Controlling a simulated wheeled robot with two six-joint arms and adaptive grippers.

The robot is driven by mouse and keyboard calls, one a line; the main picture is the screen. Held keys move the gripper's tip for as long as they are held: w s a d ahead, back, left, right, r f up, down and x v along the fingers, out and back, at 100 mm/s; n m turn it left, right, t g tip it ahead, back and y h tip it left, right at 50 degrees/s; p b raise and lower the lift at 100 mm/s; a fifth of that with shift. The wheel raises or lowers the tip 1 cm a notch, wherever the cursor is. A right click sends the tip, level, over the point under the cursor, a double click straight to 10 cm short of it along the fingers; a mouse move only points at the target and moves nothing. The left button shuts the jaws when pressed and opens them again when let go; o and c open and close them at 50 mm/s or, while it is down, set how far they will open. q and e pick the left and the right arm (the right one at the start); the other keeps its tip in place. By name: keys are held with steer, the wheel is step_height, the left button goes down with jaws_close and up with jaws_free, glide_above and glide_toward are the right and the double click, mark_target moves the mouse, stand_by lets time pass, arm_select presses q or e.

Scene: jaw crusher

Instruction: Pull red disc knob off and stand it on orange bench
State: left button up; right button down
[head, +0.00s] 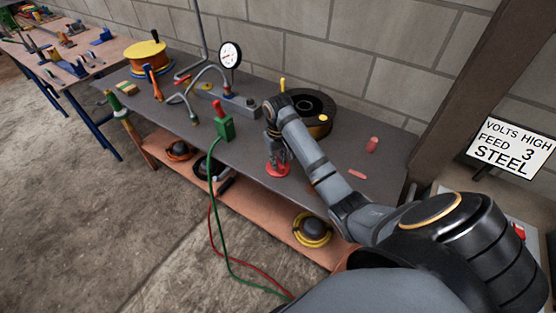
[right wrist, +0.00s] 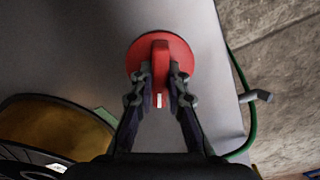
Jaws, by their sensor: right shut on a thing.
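The red disc knob (head: 278,169) is at the front edge area of the grey-topped bench with orange legs and lower shelf (head: 370,185). Its disc lies level, face up; I cannot tell whether it touches the top or hangs just above. My right gripper (head: 275,150) points down over it. In the right wrist view the gripper (right wrist: 161,88) is shut on the raised red grip bar of the knob (right wrist: 140,58), which has a white mark at its near end. My left gripper is not in view.
A dark reel (head: 318,104) stands behind my right gripper. A green clamp with cable (head: 223,122) and a dial gauge (head: 230,56) are to the left. Small red pieces (head: 372,145) lie to the right. A sign (head: 512,145) stands at far right.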

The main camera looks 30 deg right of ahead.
steer(key=c, duration=1.3)
jaws_free()
